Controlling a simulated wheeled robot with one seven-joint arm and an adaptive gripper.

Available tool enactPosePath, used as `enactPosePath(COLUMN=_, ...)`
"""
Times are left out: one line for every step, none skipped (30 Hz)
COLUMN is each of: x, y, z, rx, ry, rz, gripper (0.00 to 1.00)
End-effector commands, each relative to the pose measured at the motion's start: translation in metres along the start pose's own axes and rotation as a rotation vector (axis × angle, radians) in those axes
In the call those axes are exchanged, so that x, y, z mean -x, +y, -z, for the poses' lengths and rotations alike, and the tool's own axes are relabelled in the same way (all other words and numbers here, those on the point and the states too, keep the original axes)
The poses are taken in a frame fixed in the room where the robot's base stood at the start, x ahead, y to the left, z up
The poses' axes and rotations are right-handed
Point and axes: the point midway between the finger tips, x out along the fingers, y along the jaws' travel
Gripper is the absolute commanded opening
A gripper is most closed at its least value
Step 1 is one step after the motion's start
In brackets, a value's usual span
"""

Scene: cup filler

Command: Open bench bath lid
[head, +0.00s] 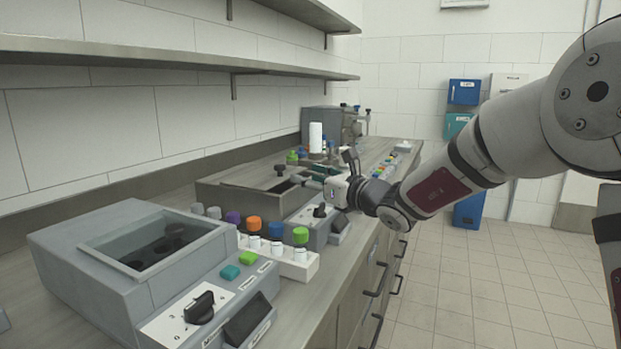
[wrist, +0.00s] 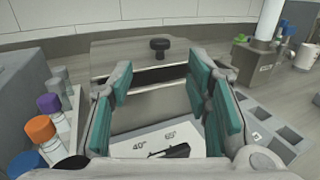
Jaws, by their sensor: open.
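The bench bath (head: 235,197) is a grey box on the counter in the middle of the head view. Its grey lid (wrist: 115,52) with a black knob (wrist: 159,45) lies straight ahead in the wrist view. A dark gap shows along the lid's near edge. The knob also shows in the head view (head: 280,169). My gripper (wrist: 161,82) is open and empty, its teal fingers apart above the bath's front part. The knob appears between and beyond the fingertips, not touched. In the head view my gripper (head: 316,179) is small and partly hidden.
A glass-topped grey unit (head: 150,250) stands nearest on the counter. A white rack (head: 300,262) of bottles with coloured caps stands beside it, left in the wrist view. A grey holder (wrist: 275,125) with square wells is at right. A shelf (head: 150,54) runs above.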

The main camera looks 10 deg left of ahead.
Motion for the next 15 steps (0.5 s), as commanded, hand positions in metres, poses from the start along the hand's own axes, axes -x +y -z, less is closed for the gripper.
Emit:
enactPosePath(x=0.000, y=0.000, z=0.000, rx=0.000, ry=0.000, rz=0.000, gripper=0.45)
enactPosePath(x=0.000, y=0.000, z=0.000, rx=0.000, ry=0.000, rz=0.000, gripper=0.45)
enactPosePath(x=0.000, y=0.000, z=0.000, rx=0.000, ry=0.000, rz=0.000, gripper=0.45)
enactPosePath(x=0.000, y=0.000, z=0.000, rx=0.000, ry=0.000, rz=0.000, gripper=0.45)
enactPosePath(x=0.000, y=0.000, z=0.000, rx=0.000, ry=0.000, rz=0.000, gripper=0.44)
enactPosePath(x=0.000, y=0.000, z=0.000, rx=0.000, ry=0.001, rz=0.000, gripper=0.44)
enactPosePath(x=0.000, y=0.000, z=0.000, rx=-0.001, ry=0.002, rz=0.000, gripper=0.44)
enactPosePath(x=0.000, y=0.000, z=-0.001, rx=-0.001, ry=0.005, rz=-0.001, gripper=0.44)
enactPosePath(x=0.000, y=0.000, z=-0.003, rx=-0.002, ry=0.010, rz=-0.002, gripper=0.44)
enactPosePath(x=0.000, y=0.000, z=-0.005, rx=-0.003, ry=0.017, rz=-0.003, gripper=0.44)
enactPosePath(x=-0.001, y=0.000, z=-0.007, rx=-0.003, ry=0.025, rz=-0.005, gripper=0.44)
enactPosePath(x=-0.001, y=0.000, z=-0.011, rx=-0.005, ry=0.038, rz=-0.009, gripper=0.44)
enactPosePath(x=-0.001, y=0.001, z=-0.014, rx=-0.007, ry=0.050, rz=-0.012, gripper=0.44)
enactPosePath(x=-0.001, y=0.001, z=-0.017, rx=-0.006, ry=0.064, rz=-0.015, gripper=0.44)
enactPosePath(x=0.000, y=0.002, z=-0.022, rx=-0.008, ry=0.084, rz=-0.018, gripper=0.44)
